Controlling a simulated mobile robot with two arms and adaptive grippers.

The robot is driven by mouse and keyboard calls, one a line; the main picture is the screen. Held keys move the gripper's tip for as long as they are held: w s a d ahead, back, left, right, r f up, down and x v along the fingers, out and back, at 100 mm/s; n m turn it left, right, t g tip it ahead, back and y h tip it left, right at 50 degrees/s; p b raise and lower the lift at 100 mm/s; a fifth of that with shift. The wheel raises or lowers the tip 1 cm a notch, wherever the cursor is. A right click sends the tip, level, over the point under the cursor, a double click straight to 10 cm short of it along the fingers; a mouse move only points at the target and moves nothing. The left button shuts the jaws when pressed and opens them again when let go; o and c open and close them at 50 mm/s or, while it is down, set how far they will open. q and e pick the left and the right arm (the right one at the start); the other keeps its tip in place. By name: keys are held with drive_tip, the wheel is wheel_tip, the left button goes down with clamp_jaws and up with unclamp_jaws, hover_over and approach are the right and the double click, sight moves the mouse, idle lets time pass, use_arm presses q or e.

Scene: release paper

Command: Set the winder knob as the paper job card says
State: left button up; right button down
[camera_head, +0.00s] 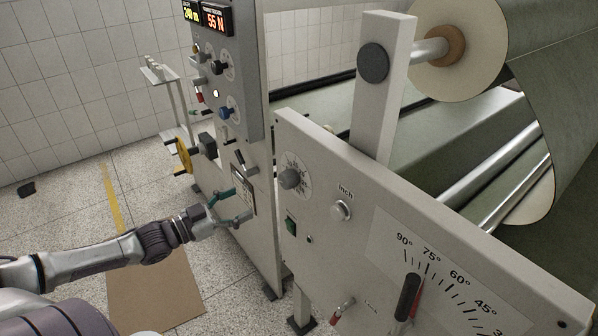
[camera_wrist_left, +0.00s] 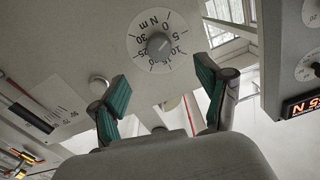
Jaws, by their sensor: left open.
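The round grey knob (camera_head: 289,178) sits on a white dial on the pale near panel. In the left wrist view the knob (camera_wrist_left: 159,45) is ringed by numbers from 0 to 30 and the letters N m; I cannot tell where its pointer stands. My left gripper (camera_head: 234,207) is open and empty, to the left of the panel and apart from the knob. In the left wrist view its teal fingertips (camera_wrist_left: 161,88) frame the space below the dial. A dark-framed card (camera_head: 243,188) hangs behind the gripper, partly covered and unreadable. My right gripper is not in view.
A large paper roll (camera_head: 462,50) is behind.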

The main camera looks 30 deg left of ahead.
sight(283, 182)
use_arm(q)
drive_tip(key=x, duration=0.9)
drive_tip(key=r+x, duration=0.1)
drive_tip(key=x, duration=0.4)
drive_tip(key=shift+s+d+p, duration=0.1)
drive_tip(key=shift+d+p, duration=0.15)
drive_tip(key=shift+p, duration=0.1)
drive_tip(key=shift+f, duration=0.1)
drive_tip(key=c, duration=1.2)
